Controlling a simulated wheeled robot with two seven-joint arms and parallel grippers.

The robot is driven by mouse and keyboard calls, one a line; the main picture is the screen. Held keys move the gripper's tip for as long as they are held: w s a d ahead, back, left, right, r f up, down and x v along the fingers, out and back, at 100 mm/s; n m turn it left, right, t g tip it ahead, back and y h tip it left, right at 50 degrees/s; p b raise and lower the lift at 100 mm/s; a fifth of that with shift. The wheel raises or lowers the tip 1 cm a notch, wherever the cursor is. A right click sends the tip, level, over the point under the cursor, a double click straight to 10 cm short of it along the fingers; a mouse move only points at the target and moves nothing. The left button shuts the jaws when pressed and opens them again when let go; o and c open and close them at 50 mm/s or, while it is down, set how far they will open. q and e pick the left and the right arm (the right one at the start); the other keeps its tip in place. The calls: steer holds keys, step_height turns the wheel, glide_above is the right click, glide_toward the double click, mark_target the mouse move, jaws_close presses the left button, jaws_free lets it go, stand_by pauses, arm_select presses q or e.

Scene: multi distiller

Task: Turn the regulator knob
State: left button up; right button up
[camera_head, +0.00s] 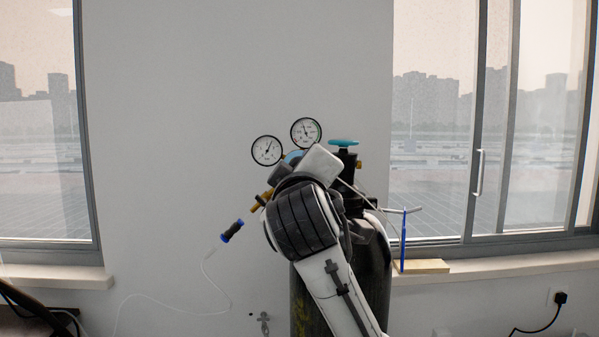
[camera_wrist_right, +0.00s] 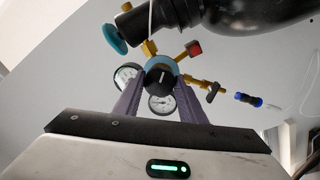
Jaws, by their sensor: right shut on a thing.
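The regulator's black knob (camera_wrist_right: 160,78) with a white mark sits in front of a light-blue ring in the right wrist view. My right gripper (camera_wrist_right: 160,88) is shut on the knob, one purple finger on each side. In the head view my right arm and hand cover the knob and fingertips; part of the blue regulator body (camera_head: 292,157) shows. Two round gauges (camera_head: 267,150) (camera_head: 306,131) stand above it. They also show behind the fingers in the right wrist view (camera_wrist_right: 162,103). My left gripper is not in view.
A dark gas cylinder (camera_head: 377,262) with a teal handwheel (camera_head: 343,142) stands behind my right arm. A brass outlet and blue-black connector (camera_head: 231,231) with a thin pale hose hang to the left. Windows and sills flank the bare wall; a yellow block (camera_head: 424,266) lies on the right sill.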

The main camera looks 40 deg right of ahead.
steer(key=shift+f, duration=0.1)
steer(key=o, duration=1.1)
steer(key=shift+c, duration=0.2)
steer(key=b+v, duration=0.1)
steer(key=v, duration=0.9)
steer(key=shift+s, duration=0.15)
steer(key=shift+a, duration=0.1)
